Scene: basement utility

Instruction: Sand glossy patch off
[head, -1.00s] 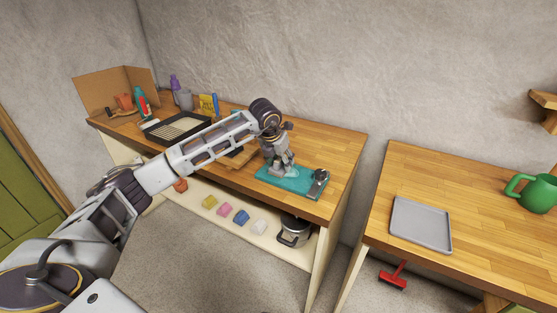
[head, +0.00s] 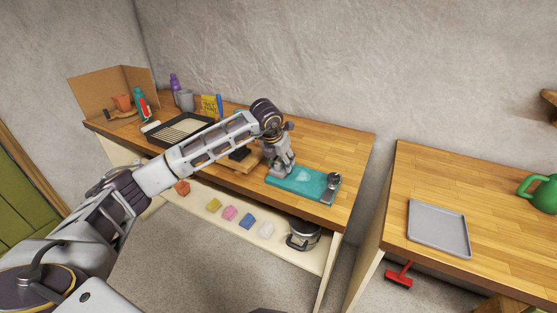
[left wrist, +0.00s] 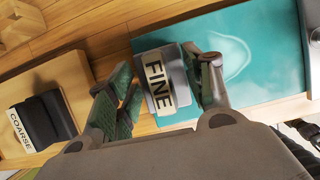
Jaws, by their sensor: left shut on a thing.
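A teal panel (head: 312,191) lies on the left workbench, with a paler glossy patch (head: 304,176) near its middle. The left wrist view shows the patch as a shiny, light-edged shape (left wrist: 236,58) on the panel (left wrist: 275,35). My left gripper (head: 280,172) is shut on a grey sanding block labelled FINE (left wrist: 160,80), at the panel's left end. Whether the block touches the panel is unclear. A dark block labelled COARSE (left wrist: 45,120) sits on a wooden holder (left wrist: 75,80) to the left. My right gripper is out of view.
A grey clamp-like piece (head: 333,187) sits at the panel's right end. A black tray (head: 205,141), bottles and a cardboard screen (head: 92,90) stand farther left. Coloured blocks and a pot (head: 303,234) are on the lower shelf.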

